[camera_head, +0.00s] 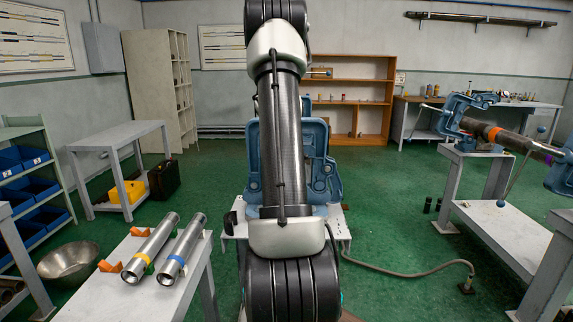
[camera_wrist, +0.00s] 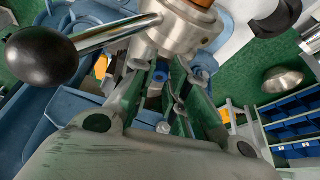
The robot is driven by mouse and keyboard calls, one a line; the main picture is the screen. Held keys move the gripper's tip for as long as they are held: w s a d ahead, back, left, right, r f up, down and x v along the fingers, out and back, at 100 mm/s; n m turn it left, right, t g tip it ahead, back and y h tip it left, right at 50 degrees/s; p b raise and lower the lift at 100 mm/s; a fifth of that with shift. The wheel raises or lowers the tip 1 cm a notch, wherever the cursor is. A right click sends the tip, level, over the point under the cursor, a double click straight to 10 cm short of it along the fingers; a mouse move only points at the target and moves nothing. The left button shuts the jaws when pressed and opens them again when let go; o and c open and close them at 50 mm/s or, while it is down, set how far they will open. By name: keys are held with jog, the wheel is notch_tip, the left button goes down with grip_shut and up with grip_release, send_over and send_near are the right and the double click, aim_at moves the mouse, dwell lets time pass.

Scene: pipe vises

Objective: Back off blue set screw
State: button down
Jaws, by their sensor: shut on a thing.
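In the wrist view a round silver screw head (camera_wrist: 183,22) sits at the top, with a steel lever (camera_wrist: 117,35) ending in a black ball knob (camera_wrist: 42,56). My gripper (camera_wrist: 160,66) has its fingertips at the underside of this head and looks shut on it; the contact is partly hidden. A small blue part (camera_wrist: 157,77) shows between the fingers; I cannot tell if it belongs to the screw. In the head view my arm covers the middle of a blue vise (camera_head: 322,150), and my gripper is hidden.
Two pipes, with a yellow (camera_head: 151,248) and a blue band (camera_head: 182,250), lie on the left front bench (camera_head: 110,303). A metal bowl (camera_head: 70,263) stands on the floor. A pipe (camera_head: 505,137) lies across blue vises at right. A hose (camera_head: 405,270) crosses the floor.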

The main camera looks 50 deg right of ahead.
jog(key=shift+s+a+f, duration=0.1)
jog(key=shift+a+f, duration=0.05)
jog(key=shift+f, duration=0.05)
jog(key=c, duration=1.7)
grip_release()
jog(key=shift+o, duration=0.2)
jog(key=shift+r, duration=0.1)
jog(key=shift+r, duration=0.2)
jog(key=shift+v, duration=1.2)
jog(key=s+a, duration=0.8)
jog(key=shift+s+a, duration=0.15)
jog(key=shift+s, duration=0.2)
